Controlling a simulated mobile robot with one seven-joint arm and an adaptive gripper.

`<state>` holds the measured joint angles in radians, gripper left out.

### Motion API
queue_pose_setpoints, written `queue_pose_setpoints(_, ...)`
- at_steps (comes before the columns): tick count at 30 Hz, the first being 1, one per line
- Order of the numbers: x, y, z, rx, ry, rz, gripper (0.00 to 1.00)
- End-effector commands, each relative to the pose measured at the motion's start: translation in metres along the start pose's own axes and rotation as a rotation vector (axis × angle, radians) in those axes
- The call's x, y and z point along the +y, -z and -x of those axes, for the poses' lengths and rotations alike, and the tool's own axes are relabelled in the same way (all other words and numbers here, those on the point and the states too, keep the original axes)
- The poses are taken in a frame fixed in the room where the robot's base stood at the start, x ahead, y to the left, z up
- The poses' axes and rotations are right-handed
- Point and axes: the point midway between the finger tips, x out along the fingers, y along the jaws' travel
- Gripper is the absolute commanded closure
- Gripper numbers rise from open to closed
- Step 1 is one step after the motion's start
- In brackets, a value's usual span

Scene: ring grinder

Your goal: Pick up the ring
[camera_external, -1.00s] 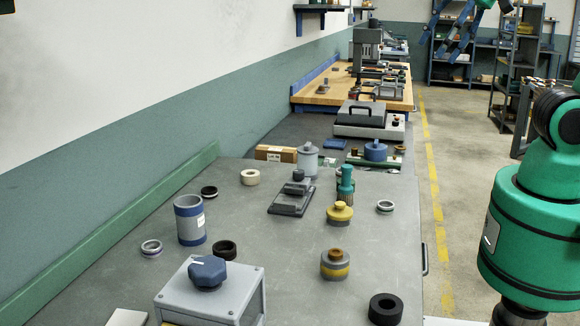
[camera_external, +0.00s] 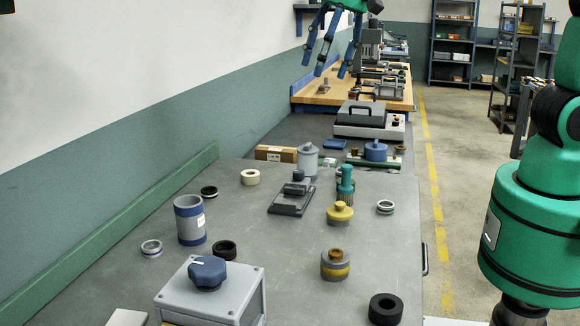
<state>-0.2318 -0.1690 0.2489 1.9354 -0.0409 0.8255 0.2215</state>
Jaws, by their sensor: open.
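Several rings lie on the grey bench; I cannot tell which one the task means. A silver ring with a dark band (camera_external: 385,207) lies at the right. Another silver ring (camera_external: 151,248) lies at the left. A cream ring (camera_external: 250,177) and a dark ring with a light band (camera_external: 209,192) lie toward the back left. A black ring (camera_external: 224,250) sits behind the grey box, and a larger black ring (camera_external: 385,309) is at the front right. My gripper (camera_external: 330,55) is open and empty, fingers pointing down, high in the picture, apart from all rings.
A grey box with a blue knob (camera_external: 208,272) stands at the front. A blue-banded cylinder (camera_external: 190,220), yellow knobbed part (camera_external: 340,213), grey-yellow part (camera_external: 335,265), green-topped part (camera_external: 345,185) and dark block fixture (camera_external: 292,197) stand around the bench. Bare surface lies between them.

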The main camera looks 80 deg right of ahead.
Motion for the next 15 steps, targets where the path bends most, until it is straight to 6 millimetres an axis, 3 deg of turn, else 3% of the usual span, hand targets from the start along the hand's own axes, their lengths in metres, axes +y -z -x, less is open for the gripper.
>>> queue_pose_setpoints(6,-0.041,0.037,-0.057,-0.042,-0.001,0.011,0.38)
queue_pose_setpoints(15,-0.100,0.070,-0.145,-0.095,-0.008,0.024,0.38)
